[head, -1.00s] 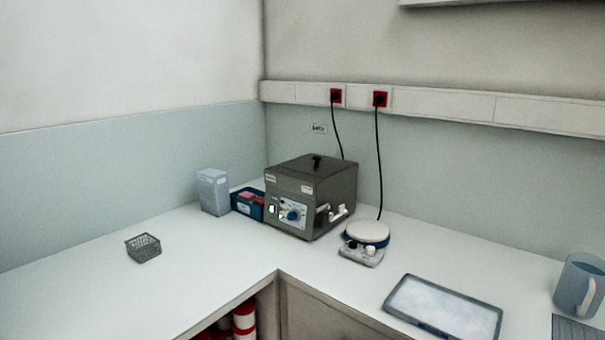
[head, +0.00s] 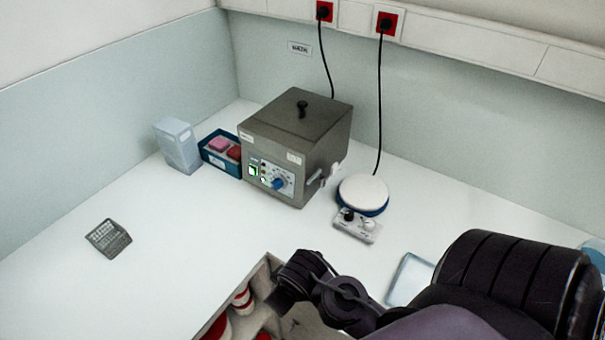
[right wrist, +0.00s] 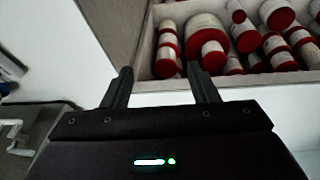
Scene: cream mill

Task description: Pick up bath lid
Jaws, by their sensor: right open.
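The bath lid (head: 280,122) is the flat grey top with a black knob (head: 302,107), and it sits closed on the grey water bath (head: 318,160) at the back of the counter. My right gripper (right wrist: 160,69) is open and empty in the right wrist view, its two dark fingers apart. In the head view my right arm comes in from the lower right, and its end is at the counter's inner corner, in front of and below the bath, well apart from the lid. My left gripper is not in view.
A hotplate stirrer (head: 362,195) stands right of the bath, with a cable rising behind it. A blue box (head: 220,165) and a pale carton (head: 177,146) stand left. A small grey rack (head: 108,238) is at front left. Red-capped containers (right wrist: 207,40) fill an open drawer or shelf below.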

